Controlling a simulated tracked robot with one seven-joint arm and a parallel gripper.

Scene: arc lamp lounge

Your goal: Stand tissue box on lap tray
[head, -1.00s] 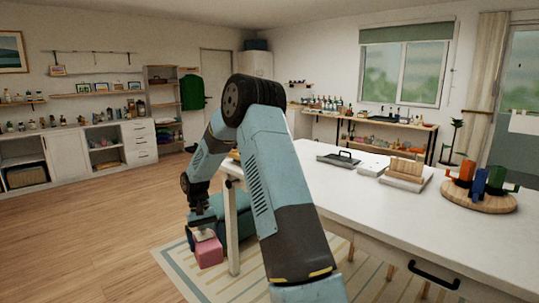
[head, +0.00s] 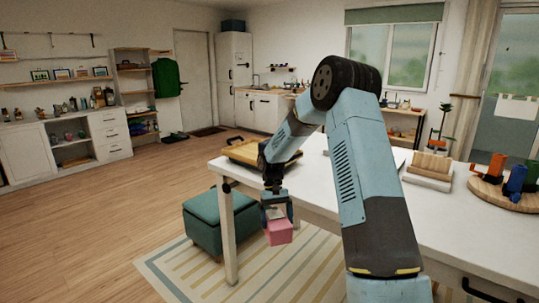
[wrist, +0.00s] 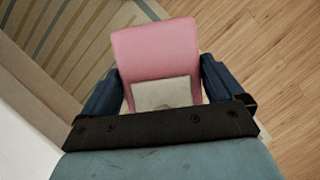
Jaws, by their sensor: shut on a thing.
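The tissue box (head: 278,232) is a pink box with a pale top face. My gripper (head: 277,208) is shut on it and holds it below tabletop height in the picture, in front of the table's left end. In the wrist view the tissue box (wrist: 155,45) sits between the two dark blue fingers of my gripper (wrist: 160,68), its pale face towards the palm. A yellow-brown tray (head: 243,152), which looks like the lap tray, lies on the far left corner of the white table. My arm hides part of its right side.
The white table (head: 325,180) stretches to the right. A wooden rack (head: 432,165) and a round board (head: 505,193) with coloured items stand on its right part. A green ottoman (head: 215,222) stands beside the table's left leg. Wood floor on the left is clear.

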